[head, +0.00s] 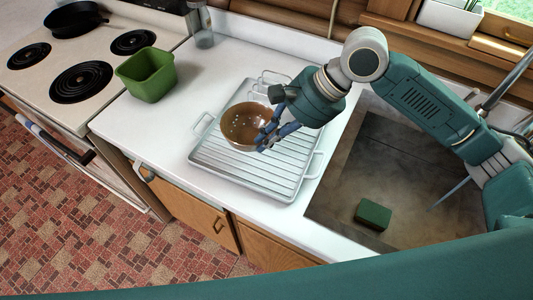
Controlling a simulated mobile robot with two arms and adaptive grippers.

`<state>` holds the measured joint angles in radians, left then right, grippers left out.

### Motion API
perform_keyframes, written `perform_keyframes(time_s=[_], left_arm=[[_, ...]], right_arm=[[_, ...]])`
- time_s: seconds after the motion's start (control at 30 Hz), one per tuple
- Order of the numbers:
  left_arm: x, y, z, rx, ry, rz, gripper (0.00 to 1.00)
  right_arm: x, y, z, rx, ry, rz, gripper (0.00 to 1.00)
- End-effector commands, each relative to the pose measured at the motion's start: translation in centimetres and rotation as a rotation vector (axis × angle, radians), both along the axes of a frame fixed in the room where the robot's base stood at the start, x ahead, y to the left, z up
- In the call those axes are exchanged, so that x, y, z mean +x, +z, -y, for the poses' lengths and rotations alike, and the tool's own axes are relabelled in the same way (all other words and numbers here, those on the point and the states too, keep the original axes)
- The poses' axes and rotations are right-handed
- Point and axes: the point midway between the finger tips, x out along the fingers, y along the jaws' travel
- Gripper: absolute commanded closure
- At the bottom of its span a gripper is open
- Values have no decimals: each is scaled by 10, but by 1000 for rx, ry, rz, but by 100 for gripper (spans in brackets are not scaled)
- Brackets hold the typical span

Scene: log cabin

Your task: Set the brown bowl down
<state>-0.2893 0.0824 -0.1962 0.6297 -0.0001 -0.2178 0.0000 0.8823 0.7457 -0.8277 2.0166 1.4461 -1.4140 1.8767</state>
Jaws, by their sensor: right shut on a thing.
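The brown bowl (240,122) is upright over the ribbed metal drying rack (235,177) on the white counter. My right gripper (268,137) is shut on the right rim of the bowl. The arm comes in from the right, over the sink. The bowl's underside is hidden, so I cannot tell whether it touches the rack. My left gripper is not in the picture.
A green square container (148,77) stands on the counter left of the rack, beside the stove (50,65) with a black pan (75,19). A glass jar (202,30) stands behind. The sink (400,160) at right holds a green sponge (373,215).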

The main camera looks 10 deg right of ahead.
Motion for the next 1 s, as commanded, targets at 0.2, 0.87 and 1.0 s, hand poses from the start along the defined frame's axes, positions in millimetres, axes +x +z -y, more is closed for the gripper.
perform_keyframes(time_s=[0.2,0.87,1.0], left_arm=[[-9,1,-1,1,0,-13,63],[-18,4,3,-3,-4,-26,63],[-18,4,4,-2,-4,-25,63]], right_arm=[[1,-24,0,2,0,2,100],[1,-68,0,1,0,4,100],[0,-70,0,0,0,2,74]])
